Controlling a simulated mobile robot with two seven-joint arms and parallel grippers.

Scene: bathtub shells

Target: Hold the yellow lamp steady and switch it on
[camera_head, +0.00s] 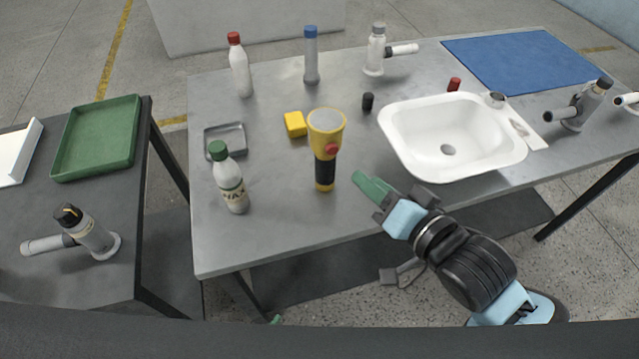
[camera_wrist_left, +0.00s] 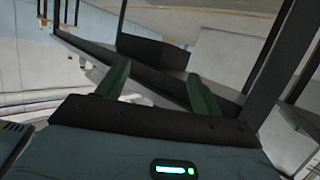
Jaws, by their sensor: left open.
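The yellow lamp (camera_head: 326,122) stands upright on the metal table, with its wide yellow head at the top, a red button (camera_head: 332,149) on its side and a black grip (camera_head: 325,172) below. My right gripper (camera_head: 368,187), with green fingers, is at the table's front edge, to the right of the lamp and apart from it. Its fingers overlap from this angle, so its opening is unclear. My left gripper (camera_wrist_left: 158,88) is open and empty in the left wrist view, its green fingers apart. Only a green tip (camera_head: 277,319) shows low in the head view. The lamp is not recognisable in the left wrist view.
A white bottle with a green cap (camera_head: 232,183) stands left of the lamp. A yellow block (camera_head: 295,124) and grey tray (camera_head: 225,153) lie behind it. A white sink (camera_head: 400,135) is to the right. The table in front of the lamp is clear.

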